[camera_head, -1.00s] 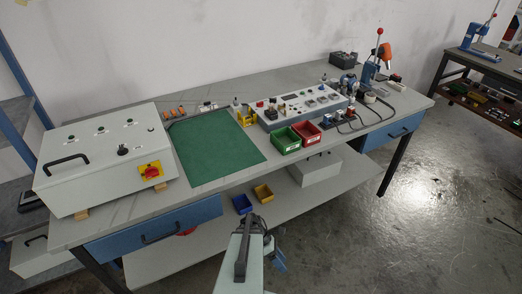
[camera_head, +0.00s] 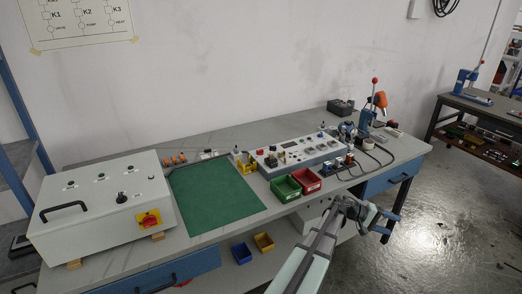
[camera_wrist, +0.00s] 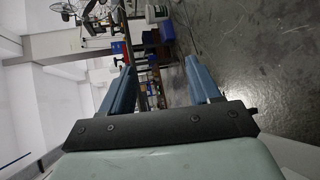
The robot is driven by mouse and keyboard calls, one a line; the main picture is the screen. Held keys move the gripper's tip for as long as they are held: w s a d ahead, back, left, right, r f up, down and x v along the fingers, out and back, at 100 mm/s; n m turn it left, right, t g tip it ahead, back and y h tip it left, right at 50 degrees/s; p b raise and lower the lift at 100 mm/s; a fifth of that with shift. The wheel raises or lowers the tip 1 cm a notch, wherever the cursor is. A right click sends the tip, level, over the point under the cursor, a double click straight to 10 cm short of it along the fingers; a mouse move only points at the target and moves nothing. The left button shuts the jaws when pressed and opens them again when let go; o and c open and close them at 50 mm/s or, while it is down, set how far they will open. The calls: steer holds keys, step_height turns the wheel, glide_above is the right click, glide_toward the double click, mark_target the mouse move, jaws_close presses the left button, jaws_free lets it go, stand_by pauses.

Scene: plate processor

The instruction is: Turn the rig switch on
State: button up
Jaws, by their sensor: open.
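A long control box (camera_head: 300,152) with a sloped panel of buttons, knobs and a small display stands at the back of the bench. A white cabinet (camera_head: 104,205) at the left carries a red rotary switch on a yellow plate (camera_head: 148,219), a black knob (camera_head: 122,197) and a black handle. I cannot tell which of these is the rig switch. My gripper (camera_head: 378,222) is in front of the bench's right part, apart from both boxes. In the wrist view my gripper (camera_wrist: 160,88) has its two blue fingers wide apart with nothing between them.
A green mat (camera_head: 215,192) lies on the bench (camera_head: 190,242). Green (camera_head: 286,188) and red (camera_head: 307,180) bins stand before the control box. A press with a red-knobbed lever (camera_head: 374,108) stands at the back right. Blue and yellow bins sit on the lower shelf.

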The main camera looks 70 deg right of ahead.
steer(key=s+d+r+m, duration=0.3)
steer(key=s+r+m, duration=0.1)
steer(key=r, duration=0.6)
steer(key=s+d+r+m+h, duration=0.1)
steer(key=s+d+r+m, duration=0.25)
steer(key=r, duration=0.65)
steer(key=s+d+r+m, duration=0.3)
steer(key=s+r+m, duration=0.2)
steer(key=r, duration=0.5)
steer(key=w+d+r+h, duration=0.1)
steer(key=w+d+r, duration=0.2)
steer(key=r, duration=0.3)
steer(key=n+t, duration=1.8)
steer(key=n, duration=0.1)
glide_toward(260, 150)
steer(key=x, duration=0.8)
